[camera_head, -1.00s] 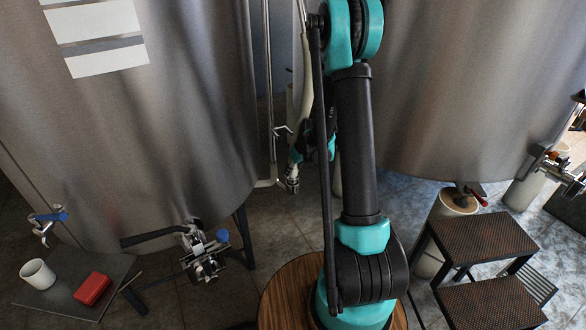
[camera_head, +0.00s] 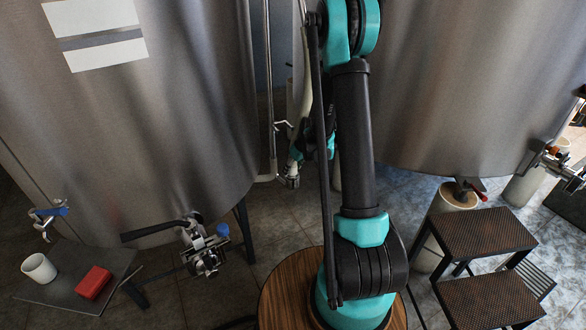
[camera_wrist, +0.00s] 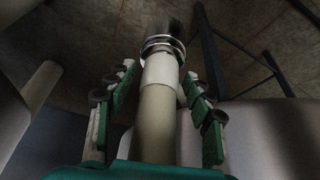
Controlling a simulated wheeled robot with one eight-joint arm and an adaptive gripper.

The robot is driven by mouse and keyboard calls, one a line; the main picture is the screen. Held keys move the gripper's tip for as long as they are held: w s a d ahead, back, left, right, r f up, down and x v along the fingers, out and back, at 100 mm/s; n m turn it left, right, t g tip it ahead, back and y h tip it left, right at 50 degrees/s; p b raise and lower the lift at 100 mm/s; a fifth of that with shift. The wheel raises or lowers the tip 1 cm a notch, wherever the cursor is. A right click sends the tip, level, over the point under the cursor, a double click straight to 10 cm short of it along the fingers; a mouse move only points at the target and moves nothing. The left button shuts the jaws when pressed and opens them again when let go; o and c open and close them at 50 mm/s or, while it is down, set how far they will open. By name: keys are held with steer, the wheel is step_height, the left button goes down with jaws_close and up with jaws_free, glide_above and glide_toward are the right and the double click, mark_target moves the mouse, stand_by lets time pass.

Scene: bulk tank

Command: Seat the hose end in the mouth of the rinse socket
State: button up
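The pale hose (camera_head: 306,95) hangs down beside my arm in the middle of the head view, with a metal fitting, the hose end (camera_head: 291,176), at its bottom. In the wrist view the hose (camera_wrist: 157,125) runs away from the camera to a pale collar and the shiny metal hose end (camera_wrist: 162,45). My gripper (camera_wrist: 160,82) has green-padded fingers on both sides of the hose. A narrow gap seems to show at the left, and contact is unclear. In the head view my gripper (camera_head: 300,151) is partly hidden by my arm.
Large steel tanks (camera_head: 130,120) stand left and right. A thin upright pipe (camera_head: 270,90) is just left of the hose. A valve (camera_head: 202,250), a low table (camera_head: 60,290) with a white cup (camera_head: 39,267) and red box (camera_head: 93,282), and steps (camera_head: 480,232) stand around.

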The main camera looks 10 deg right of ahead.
stand_by(0.3)
steer(key=v, duration=1.2)
steer(key=shift+a, duration=0.1)
steer(key=s+r+m+h, duration=0.1)
steer(key=s+m, duration=0.2)
steer(key=s, duration=1)
steer(key=s+d+r+m+h, duration=0.1)
steer(key=s+m, duration=0.2)
steer(key=s, duration=1)
steer(key=shift+s+d+m+h, duration=0.2)
steer(key=shift+d+m+h, duration=0.05)
steer(key=shift+m+h, duration=0.05)
steer(key=shift+c, duration=0.3)
